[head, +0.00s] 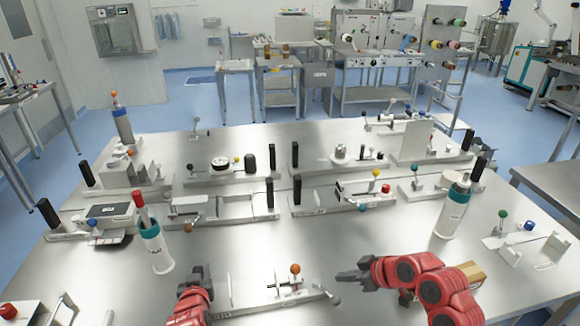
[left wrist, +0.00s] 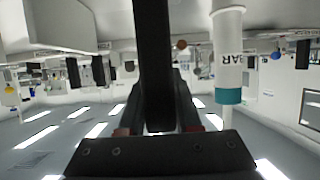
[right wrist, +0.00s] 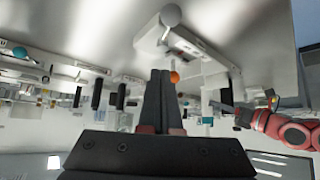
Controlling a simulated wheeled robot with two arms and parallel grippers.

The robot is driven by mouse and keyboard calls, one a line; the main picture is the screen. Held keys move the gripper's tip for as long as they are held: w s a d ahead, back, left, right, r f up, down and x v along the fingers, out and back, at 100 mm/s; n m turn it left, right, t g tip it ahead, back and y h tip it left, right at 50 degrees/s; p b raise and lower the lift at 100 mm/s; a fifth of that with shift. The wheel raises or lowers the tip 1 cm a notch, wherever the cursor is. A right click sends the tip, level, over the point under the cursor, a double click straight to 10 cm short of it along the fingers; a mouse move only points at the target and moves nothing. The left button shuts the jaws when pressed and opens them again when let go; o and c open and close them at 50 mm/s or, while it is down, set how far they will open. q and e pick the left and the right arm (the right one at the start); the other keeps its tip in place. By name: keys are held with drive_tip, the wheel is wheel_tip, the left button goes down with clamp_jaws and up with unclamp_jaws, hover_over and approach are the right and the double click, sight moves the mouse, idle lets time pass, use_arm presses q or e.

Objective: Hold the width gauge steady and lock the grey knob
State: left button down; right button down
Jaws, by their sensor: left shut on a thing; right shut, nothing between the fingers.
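The width gauge (head: 262,298) lies at the front middle of the steel table, with an upright orange knob (head: 295,269) and a grey knob (head: 335,299) at its right end. My left gripper (head: 205,273) is shut on the black handle at the gauge's left end; the handle (left wrist: 152,55) fills the middle of the left wrist view. My right gripper (head: 340,276) is shut and empty, just above and beside the grey knob, apart from it. In the right wrist view the grey knob (right wrist: 170,15) and orange knob (right wrist: 174,77) show near the shut fingers.
A white bottle with a teal band (head: 157,250) stands left of my left gripper. A similar bottle (head: 452,212) stands to the right. Several other gauges and fixtures line the table behind. A brown box (head: 467,272) sits behind my right arm. Bare table lies behind the gauge.

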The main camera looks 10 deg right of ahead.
use_arm(q)
drive_tip(key=shift+w, duration=0.15)
use_arm(e)
drive_tip(key=shift+w+f, duration=0.1)
drive_tip(key=shift+w, duration=0.05)
use_arm(q)
drive_tip(key=c, duration=0.5)
unclamp_jaws()
drive_tip(key=shift+r, duration=0.15)
drive_tip(key=v, duration=0.7)
drive_tip(key=shift+s+r, duration=0.15)
drive_tip(key=shift+s, duration=0.05)
